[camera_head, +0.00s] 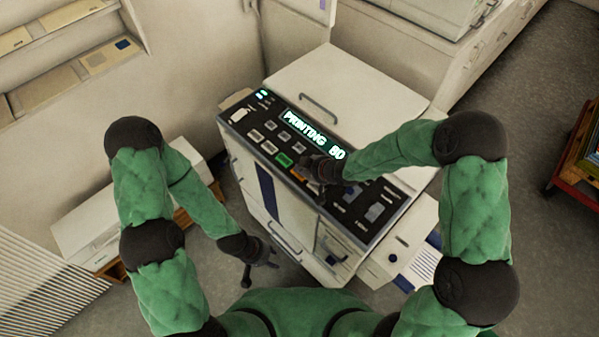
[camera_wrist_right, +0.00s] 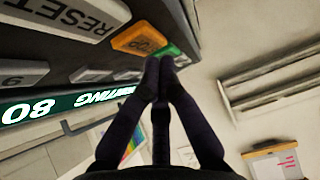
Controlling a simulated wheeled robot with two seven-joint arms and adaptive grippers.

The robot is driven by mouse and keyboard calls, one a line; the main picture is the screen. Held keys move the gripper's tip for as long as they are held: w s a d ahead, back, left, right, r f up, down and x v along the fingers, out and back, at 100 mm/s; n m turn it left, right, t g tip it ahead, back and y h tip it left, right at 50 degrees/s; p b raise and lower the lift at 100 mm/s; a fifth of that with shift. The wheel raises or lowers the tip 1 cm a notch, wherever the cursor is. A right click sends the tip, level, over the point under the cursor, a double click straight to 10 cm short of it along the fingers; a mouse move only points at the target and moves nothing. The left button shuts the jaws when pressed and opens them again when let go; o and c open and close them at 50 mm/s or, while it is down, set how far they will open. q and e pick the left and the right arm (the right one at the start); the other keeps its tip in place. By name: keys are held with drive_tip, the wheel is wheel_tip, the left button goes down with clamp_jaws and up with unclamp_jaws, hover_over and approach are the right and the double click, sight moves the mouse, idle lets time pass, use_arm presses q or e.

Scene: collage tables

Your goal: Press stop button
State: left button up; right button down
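The copier's control panel (camera_head: 345,210) is black, with a lit display (camera_head: 313,134) reading "PRINTING 80". The orange stop button (camera_head: 298,175) is beside a green button (camera_head: 284,160), partly hidden by my right gripper in the head view. In the right wrist view the orange button (camera_wrist_right: 143,38) shows close up, with lettering hard to read. My right gripper (camera_wrist_right: 160,65) has its fingertips together and empty, close to the orange and green buttons; I cannot tell whether they touch. My left gripper (camera_head: 266,258) hangs low beside the copier's front; its finger opening is unclear.
A grey RESET key (camera_wrist_right: 85,20) is next to the orange button. The copier's pale lid (camera_head: 345,85) lies behind the panel. A side tray (camera_head: 400,245) juts out at the right. A low white box (camera_head: 90,225) stands at left, and a red cart (camera_head: 578,165) at far right.

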drive_tip(key=shift+f, duration=0.3)
drive_tip(key=shift+f+b, duration=0.35)
drive_tip(key=shift+b, duration=0.1)
idle(0.5)
drive_tip(key=shift+r, duration=0.15)
drive_tip(key=shift+r+p, duration=0.65)
drive_tip(key=shift+p, duration=0.1)
wheel_tip(320, 180, up, 5)
drive_tip(key=p, duration=0.4)
drive_tip(key=shift+p, duration=0.3)
idle(0.8)
